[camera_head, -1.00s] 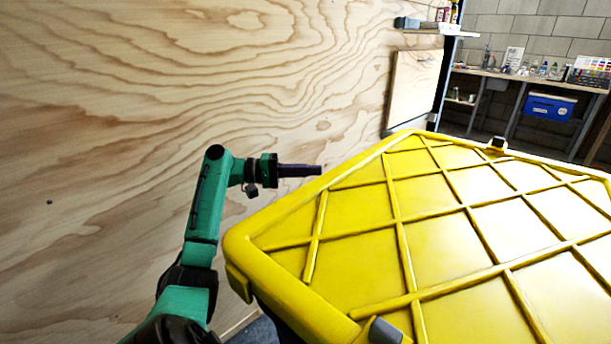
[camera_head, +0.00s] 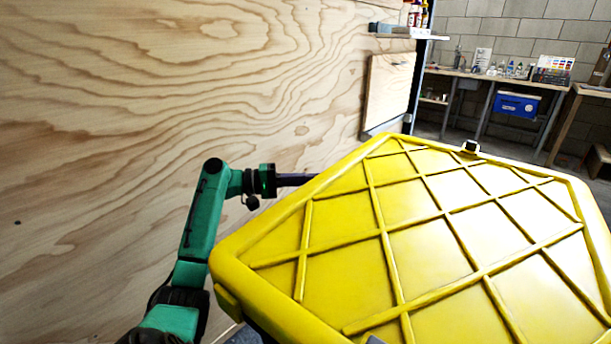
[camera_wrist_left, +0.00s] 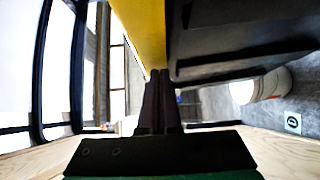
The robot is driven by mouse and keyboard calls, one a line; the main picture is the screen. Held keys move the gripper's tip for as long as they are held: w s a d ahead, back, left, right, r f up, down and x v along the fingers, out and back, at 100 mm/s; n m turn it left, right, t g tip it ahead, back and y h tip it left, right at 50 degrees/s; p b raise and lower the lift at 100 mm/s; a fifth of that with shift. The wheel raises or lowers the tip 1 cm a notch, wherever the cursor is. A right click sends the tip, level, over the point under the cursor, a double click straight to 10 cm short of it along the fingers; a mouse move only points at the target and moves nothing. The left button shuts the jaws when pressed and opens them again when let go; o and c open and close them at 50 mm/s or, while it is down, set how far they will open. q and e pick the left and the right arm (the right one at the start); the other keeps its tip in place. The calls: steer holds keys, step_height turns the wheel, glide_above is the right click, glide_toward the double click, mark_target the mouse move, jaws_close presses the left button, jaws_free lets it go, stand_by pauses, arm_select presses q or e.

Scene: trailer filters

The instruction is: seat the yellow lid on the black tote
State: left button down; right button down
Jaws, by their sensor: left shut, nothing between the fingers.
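The yellow lid (camera_head: 345,215), with its raised crossed ribs, fills the lower right of the head view, over the black tote. In the left wrist view the lid (camera_wrist_left: 142,28) is a yellow band beside the tote's dark wall (camera_wrist_left: 235,40). Most of the tote is hidden in the head view, and I cannot tell whether the lid sits fully down. My left gripper (camera_head: 308,179) is shut and empty at the lid's far left edge. Its closed fingers (camera_wrist_left: 160,78) point along the lid's edge in the wrist view; contact is unclear.
A plywood wall (camera_head: 130,100) stands close behind my left arm. A dark latch (camera_head: 470,147) shows at the lid's far edge. A workbench with a blue box (camera_head: 516,104) stands at the back right. A white bucket (camera_wrist_left: 262,86) shows in the wrist view.

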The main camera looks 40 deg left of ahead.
arm_select(q)
steer(key=v, duration=1.2)
